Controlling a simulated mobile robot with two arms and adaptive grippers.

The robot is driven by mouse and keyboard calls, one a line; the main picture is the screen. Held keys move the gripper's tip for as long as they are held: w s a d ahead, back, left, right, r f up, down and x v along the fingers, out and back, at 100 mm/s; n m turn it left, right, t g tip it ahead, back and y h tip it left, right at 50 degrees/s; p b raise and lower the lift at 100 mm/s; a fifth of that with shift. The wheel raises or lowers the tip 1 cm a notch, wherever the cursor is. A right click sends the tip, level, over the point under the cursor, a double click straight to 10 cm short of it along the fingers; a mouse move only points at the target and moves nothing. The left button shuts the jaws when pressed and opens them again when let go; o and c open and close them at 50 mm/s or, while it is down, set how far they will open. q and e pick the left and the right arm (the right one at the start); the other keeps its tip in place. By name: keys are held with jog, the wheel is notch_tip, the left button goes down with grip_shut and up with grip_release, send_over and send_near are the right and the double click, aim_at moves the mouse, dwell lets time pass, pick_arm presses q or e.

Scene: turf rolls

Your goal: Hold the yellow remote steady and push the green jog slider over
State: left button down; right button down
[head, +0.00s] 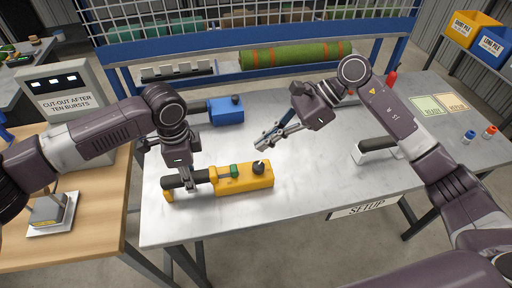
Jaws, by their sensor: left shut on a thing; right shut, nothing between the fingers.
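The yellow remote (245,181) lies on the metal bench, with a black grip at its left end and a black knob with a pale tip near its right end. The green jog slider (234,171) sits on its top, about mid-length. My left gripper (190,186) points down and is shut on the remote's left part, near the black grip, hiding some of it. My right gripper (262,143) is shut and empty, in the air above and behind the remote's right end, apart from the slider.
A blue remote-like unit (226,111) lies behind on the bench. A black-handled tool (376,146) lies to the right, above the SETUP label (364,209). A green turf roll (295,55) lies at the back. The bench front right is clear.

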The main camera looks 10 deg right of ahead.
pick_arm(q)
jog(key=shift+s+f, duration=0.15)
jog(key=shift+f, duration=0.05)
jog(key=c, duration=1.7)
grip_release()
jog(key=shift+o, duration=0.8)
jog(key=shift+w, duration=0.2)
jog(key=shift+r, duration=0.15)
